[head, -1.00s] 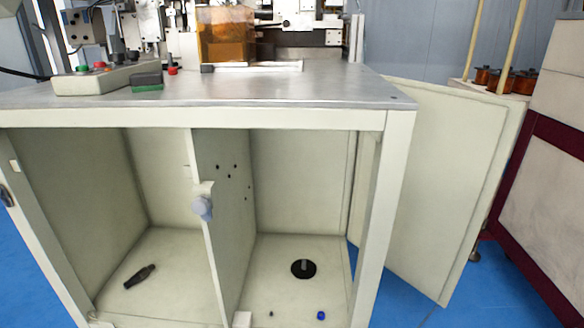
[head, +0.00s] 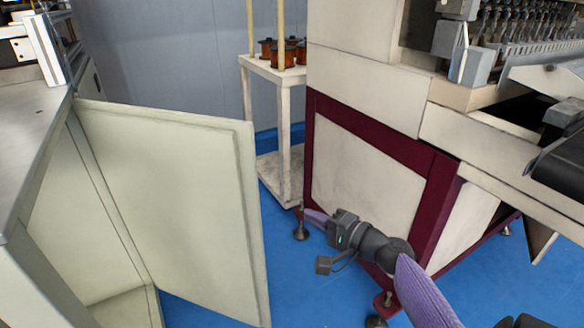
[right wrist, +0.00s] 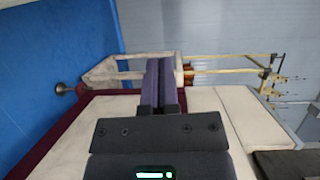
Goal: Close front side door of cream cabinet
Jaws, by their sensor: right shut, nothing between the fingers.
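The cream cabinet (head: 40,215) stands at the left of the head view, under a metal top. Its side door (head: 175,190) is a flat cream panel standing open, swung out from the cabinet's side edge. My right gripper (head: 308,214) is to the right of the door's free edge and apart from it, in front of the maroon-framed machine. Its purple fingers are together and empty; they also show in the right wrist view (right wrist: 158,72). The door cannot be made out in the right wrist view. My left gripper is not in view.
A cream and maroon machine (head: 365,165) stands close behind and right of my right gripper. A white stand (head: 285,120) with copper spools (head: 283,50) is behind. Blue floor (head: 215,310) is clear between the door and the machine.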

